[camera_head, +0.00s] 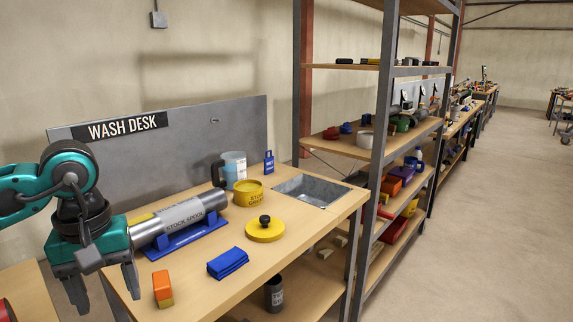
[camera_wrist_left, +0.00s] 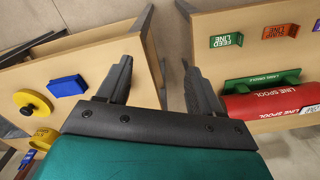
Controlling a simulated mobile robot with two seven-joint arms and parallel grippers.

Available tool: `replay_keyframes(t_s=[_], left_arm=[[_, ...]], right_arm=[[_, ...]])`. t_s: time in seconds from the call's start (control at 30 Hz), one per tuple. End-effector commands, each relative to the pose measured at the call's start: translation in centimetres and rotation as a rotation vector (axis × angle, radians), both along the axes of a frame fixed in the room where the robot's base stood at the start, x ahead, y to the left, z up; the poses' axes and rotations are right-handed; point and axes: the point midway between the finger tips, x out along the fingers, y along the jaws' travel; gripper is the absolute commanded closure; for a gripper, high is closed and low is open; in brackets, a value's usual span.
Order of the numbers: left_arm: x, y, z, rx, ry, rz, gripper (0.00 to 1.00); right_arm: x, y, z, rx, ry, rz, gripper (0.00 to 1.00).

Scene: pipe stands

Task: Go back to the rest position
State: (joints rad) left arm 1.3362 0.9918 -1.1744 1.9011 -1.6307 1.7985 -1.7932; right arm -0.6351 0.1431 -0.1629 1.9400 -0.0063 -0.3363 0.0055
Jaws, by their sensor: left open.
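My left gripper (camera_head: 104,287) is open and empty, pointing down beside the left end of the wash desk (camera_head: 205,284). In the left wrist view its two fingers (camera_wrist_left: 158,85) are spread over the gap between two wooden tables, with floor between them. A grey cylinder marked STOCK SPOOL (camera_head: 184,219) lies in a blue stand (camera_head: 186,238) on the wash desk, just right of the gripper. The gripper appears apart from it. My right gripper is not in view.
A red line spool (camera_wrist_left: 270,102) lies on the other table. Shelving (camera_head: 384,130) stands right; the right floor is open.

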Motion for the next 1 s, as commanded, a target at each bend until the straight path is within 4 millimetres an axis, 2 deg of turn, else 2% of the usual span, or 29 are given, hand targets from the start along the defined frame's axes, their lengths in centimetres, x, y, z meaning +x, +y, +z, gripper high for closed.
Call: replay_keyframes(t_s=[0.03, 0.2, 0.33, 0.5, 0.6, 0.7, 0.83, 0.93, 1.0], left_arm=[[-0.2, -0.9, -0.6, -0.031, 0.013, 0.002, 0.34], [-2.0, -8.2, -3.3, -0.311, 0.131, 0.090, 0.34], [-4.0, -13.9, -4.2, -0.545, 0.276, 0.208, 0.34], [-6.6, -21.4, -3.0, -0.896, 0.594, 0.474, 0.34], [-7.1, -24.5, -1.3, -1.086, 0.846, 0.690, 0.34], [-6.4, -26.1, 0.4, -1.244, 1.129, 0.932, 0.34], [-4.0, -25.9, 1.2, -1.393, 1.537, 1.275, 0.34], [-1.7, -24.3, 0.0, -1.455, 1.880, 1.555, 0.34], [-0.3, -22.5, -2.0, -1.473, 2.134, 1.756, 0.34]], right_arm=[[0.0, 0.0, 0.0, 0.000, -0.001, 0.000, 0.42], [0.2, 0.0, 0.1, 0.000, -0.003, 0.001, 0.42], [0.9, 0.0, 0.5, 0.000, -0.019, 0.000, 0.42], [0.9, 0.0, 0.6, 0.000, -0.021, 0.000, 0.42], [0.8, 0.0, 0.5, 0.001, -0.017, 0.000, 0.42], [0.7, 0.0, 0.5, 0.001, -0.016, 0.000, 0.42], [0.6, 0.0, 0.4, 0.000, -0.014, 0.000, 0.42], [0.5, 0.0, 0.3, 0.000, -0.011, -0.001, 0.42], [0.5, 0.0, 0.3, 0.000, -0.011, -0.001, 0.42]])
